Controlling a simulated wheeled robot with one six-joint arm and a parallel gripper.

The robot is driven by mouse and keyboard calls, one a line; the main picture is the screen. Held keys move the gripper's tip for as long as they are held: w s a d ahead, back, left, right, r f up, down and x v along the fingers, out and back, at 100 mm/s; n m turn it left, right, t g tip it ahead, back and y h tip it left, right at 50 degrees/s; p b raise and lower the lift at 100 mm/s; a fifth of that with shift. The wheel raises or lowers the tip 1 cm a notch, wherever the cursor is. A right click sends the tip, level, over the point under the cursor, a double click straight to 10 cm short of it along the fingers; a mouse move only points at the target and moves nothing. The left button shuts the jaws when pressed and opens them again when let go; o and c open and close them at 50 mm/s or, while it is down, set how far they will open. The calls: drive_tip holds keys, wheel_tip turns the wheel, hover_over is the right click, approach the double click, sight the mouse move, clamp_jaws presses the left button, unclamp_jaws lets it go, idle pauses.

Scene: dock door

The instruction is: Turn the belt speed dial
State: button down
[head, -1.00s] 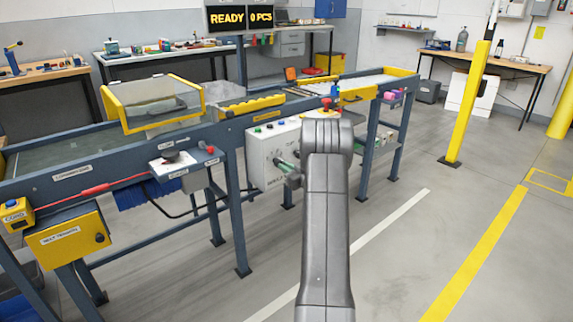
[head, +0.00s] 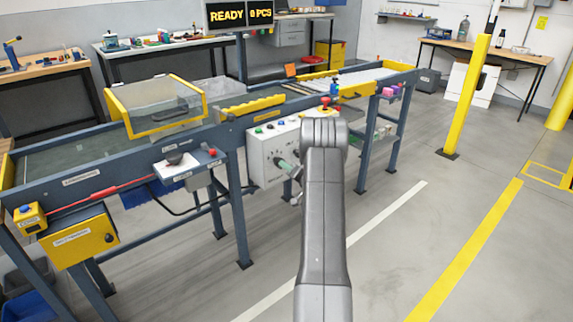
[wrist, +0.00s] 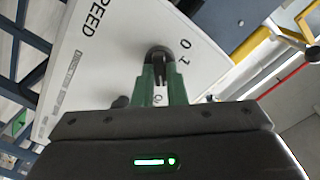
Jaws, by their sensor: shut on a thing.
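The belt speed dial (wrist: 158,55) is a dark round knob on a white control box (head: 264,151). In the wrist view it sits by the printed word SPEED and the marks 0 and 1. My gripper (wrist: 160,72) has its two green fingers shut on the dial, one on each side. In the head view my gripper (head: 284,163) reaches the front face of the box from the right, and its fingers hide most of the dial. How far the dial is turned I cannot tell.
The box hangs at the side of a long conveyor (head: 80,168) on blue legs. A red-topped control (head: 325,103) stands above the box. A yellow-framed clear guard (head: 158,105) covers part of the belt. A yellow post (head: 466,97) stands right; the floor there is clear.

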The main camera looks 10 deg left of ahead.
drive_tip(key=shift+m+p, duration=0.45)
drive_tip(key=shift+m, duration=0.65)
drive_tip(key=c, duration=1.5)
unclamp_jaws()
drive_tip(key=shift+o, duration=0.2)
drive_tip(key=shift+d, duration=0.1)
drive_tip(key=p+v, duration=0.1)
drive_tip(key=v, duration=1.2)
drive_tip(key=shift+s+d, duration=0.2)
drive_tip(key=shift+s, duration=0.05)
